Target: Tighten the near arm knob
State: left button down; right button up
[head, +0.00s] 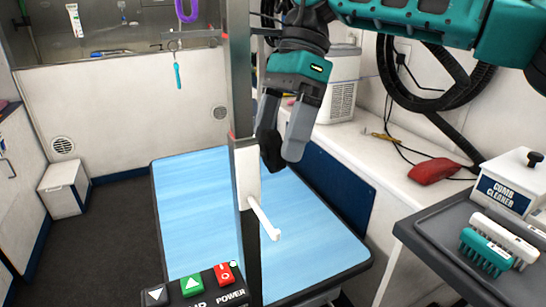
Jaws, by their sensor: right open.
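A grey upright post (238,75) of the grooming arm stands at the near side of the blue table (190,190). A white clamp block (246,170) sits around the post. A white handle (264,219), which looks like the near arm knob, sticks out from the block toward the lower right. My right gripper (281,152) hangs from the top, just right of the post and above the handle. Its fingers are apart with nothing seen between them. It looks clear of the handle, though depth is hard to judge. My left gripper is out of view.
A control box (205,290) with arrow and power buttons is at the bottom. A dark tray (425,235) at right holds a comb cleaner box (505,183) and brushes (486,252). A red pouch (434,171) lies on the white counter. The blue tabletop is bare.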

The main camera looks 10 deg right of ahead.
jog(key=shift+x, duration=1.45)
jog(key=c, duration=1)
